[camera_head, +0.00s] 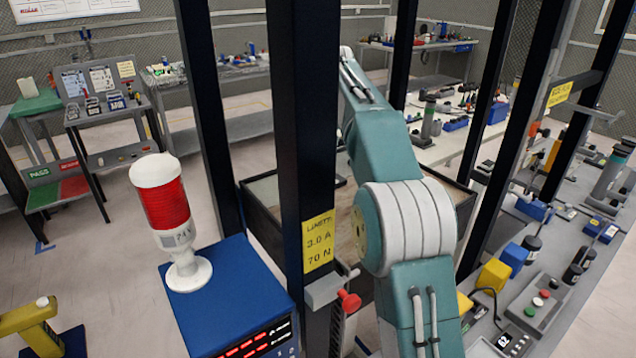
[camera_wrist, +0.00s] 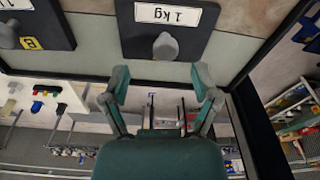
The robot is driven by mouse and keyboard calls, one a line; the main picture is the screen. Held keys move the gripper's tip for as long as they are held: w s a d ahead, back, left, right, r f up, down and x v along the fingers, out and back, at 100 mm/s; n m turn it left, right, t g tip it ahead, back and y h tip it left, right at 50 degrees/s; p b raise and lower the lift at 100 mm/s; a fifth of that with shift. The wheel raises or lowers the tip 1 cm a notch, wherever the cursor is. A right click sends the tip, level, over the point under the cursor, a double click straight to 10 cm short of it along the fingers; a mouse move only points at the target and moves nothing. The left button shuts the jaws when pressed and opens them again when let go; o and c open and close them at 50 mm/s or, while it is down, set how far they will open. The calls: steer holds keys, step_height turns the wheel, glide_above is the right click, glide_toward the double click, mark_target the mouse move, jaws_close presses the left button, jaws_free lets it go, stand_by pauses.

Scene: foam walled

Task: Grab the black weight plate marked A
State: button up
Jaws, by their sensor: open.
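In the wrist view, a black plate (camera_wrist: 135,35) with a white "1 kg" label and a grey knob lies at the top centre, cut by the frame edge. The label appears upside down. A second black plate (camera_wrist: 58,28) lies at the top left, with a grey knob and a small yellow tag that seems to read B. No mark A is legible on either plate. My gripper (camera_wrist: 162,84) is open and empty, its two fingers apart just below the 1 kg plate in the picture. The head view shows my arm, but not my gripper or the plates.
A dark-edged, box-like table (camera_head: 262,210) stands behind the black posts, partly hidden by my arm. A black post (camera_head: 300,130) with a yellow sign is close to my arm. A red-and-white lamp (camera_head: 165,205) stands on a blue box. A cluttered bench (camera_head: 560,320) lies right.

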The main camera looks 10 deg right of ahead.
steer(key=f, duration=0.2)
steer(key=a+f, duration=0.1)
steer(key=f, duration=0.1)
steer(key=shift+w+f, duration=0.2)
steer(key=shift+f, duration=0.15)
steer(key=shift+r, duration=0.1)
jaws_close()
